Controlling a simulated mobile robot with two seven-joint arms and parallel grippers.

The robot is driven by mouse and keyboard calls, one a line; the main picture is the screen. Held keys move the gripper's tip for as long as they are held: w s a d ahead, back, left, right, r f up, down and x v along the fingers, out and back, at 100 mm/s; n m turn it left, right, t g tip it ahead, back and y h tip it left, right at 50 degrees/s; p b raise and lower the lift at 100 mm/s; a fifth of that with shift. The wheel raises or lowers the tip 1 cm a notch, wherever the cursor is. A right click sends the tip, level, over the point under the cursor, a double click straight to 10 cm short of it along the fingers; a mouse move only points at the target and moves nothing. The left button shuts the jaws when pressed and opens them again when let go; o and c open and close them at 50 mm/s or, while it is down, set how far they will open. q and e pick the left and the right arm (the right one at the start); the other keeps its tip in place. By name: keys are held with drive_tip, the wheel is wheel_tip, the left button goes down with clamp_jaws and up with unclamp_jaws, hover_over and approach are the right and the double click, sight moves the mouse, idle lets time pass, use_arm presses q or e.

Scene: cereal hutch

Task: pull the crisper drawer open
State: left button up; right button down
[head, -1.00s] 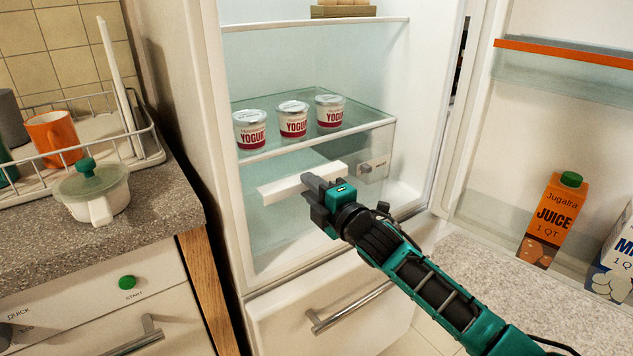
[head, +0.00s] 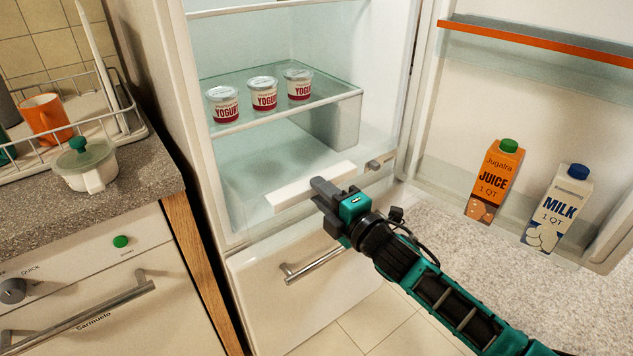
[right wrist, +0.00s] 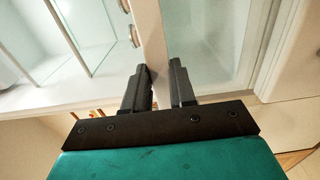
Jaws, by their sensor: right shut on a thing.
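The crisper drawer (head: 265,160) is a clear bin under the glass shelf in the fridge, and it stands out past the shelf's front edge. Its inside shows from above and looks empty. A white bar handle (head: 300,190) runs along its front, with a small slider (head: 380,163) at the right. My right gripper (head: 325,194) is shut on the right part of this handle. In the right wrist view, the two dark fingers (right wrist: 160,85) stand on either side of the white bar (right wrist: 153,45). My left gripper is not in view.
Several yogurt cups (head: 264,93) stand on the glass shelf (head: 330,105) above. The open fridge door at right holds a juice carton (head: 494,180) and a milk carton (head: 557,208). A lower drawer with a metal handle (head: 315,265) is shut below. A counter (head: 140,180) stands at left.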

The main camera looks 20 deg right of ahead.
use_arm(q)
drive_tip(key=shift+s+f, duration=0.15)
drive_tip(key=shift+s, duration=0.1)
use_arm(e)
drive_tip(key=shift+s+d+f, duration=0.1)
drive_tip(key=shift+s+f, duration=0.25)
drive_tip(key=shift+f, duration=0.05)
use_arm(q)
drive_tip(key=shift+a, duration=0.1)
use_arm(e)
drive_tip(key=c, duration=1.2)
unclamp_jaws()
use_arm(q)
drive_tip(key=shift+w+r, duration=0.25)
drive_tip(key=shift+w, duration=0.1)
use_arm(e)
drive_tip(key=shift+o, duration=1)
drive_tip(key=shift+w+r, duration=0.1)
drive_tip(key=shift+r, duration=0.05)
use_arm(q)
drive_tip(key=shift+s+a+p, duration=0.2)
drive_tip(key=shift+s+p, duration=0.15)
drive_tip(key=shift+p, duration=0.1)
use_arm(e)
drive_tip(key=v, duration=1.3)
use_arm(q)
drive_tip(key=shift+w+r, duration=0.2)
